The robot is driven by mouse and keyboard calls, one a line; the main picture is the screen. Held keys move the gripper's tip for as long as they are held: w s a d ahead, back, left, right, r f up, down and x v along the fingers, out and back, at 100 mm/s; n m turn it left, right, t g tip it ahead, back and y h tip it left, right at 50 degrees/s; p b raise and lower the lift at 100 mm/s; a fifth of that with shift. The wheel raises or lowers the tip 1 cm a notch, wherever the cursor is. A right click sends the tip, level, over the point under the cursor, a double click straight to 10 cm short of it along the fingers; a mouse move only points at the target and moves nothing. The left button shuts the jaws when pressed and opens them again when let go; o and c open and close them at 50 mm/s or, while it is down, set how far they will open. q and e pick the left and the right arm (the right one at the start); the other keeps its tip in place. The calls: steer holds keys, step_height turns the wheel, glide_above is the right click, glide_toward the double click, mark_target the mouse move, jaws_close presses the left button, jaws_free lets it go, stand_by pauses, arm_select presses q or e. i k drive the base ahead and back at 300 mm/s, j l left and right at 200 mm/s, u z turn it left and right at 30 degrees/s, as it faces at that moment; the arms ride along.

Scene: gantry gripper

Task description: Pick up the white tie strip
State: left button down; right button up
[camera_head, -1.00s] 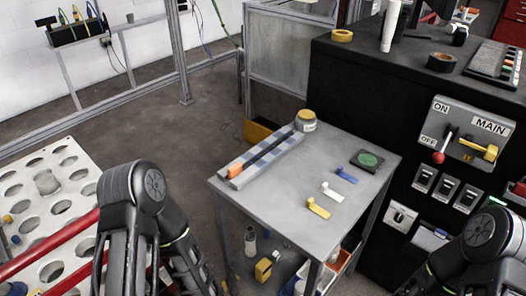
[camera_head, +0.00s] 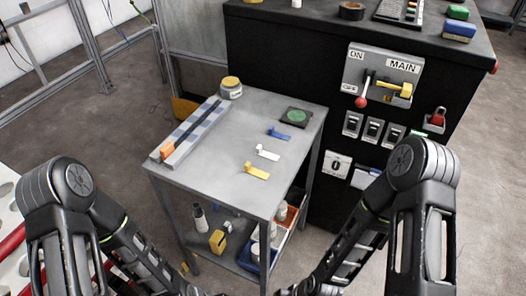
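The white tie strip (camera_head: 267,154) lies on the grey cart top (camera_head: 215,155), right of its middle. My two arms come in from the lower left and lower right and reach down past the bottom edge. Neither gripper's fingers show, so I cannot see whether they hold anything. Nothing touches the white strip.
A long grey rail with a dark bar (camera_head: 192,131) lies along the cart's left side. A jar (camera_head: 231,89) and a dark pad with a green disc (camera_head: 296,117) stand at the back. The black cabinet (camera_head: 270,60) with switches rises behind. The lower shelf holds bottles and a bin.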

mark_target(259, 151)
steer(key=l+u, duration=0.1)
steer(key=u, duration=0.3)
steer(key=l+u, duration=0.1)
steer(key=u, duration=0.25)
steer(key=l+u, duration=0.1)
steer(key=u, duration=0.7)
steer(key=k+l+u, duration=0.7)
steer(key=l, duration=0.15)
steer(key=k+l+u, duration=0.35)
steer(key=k+l, duration=0.2)
steer(key=k, duration=0.15)
steer(key=k+l, duration=0.15)
steer(key=k, duration=0.25)
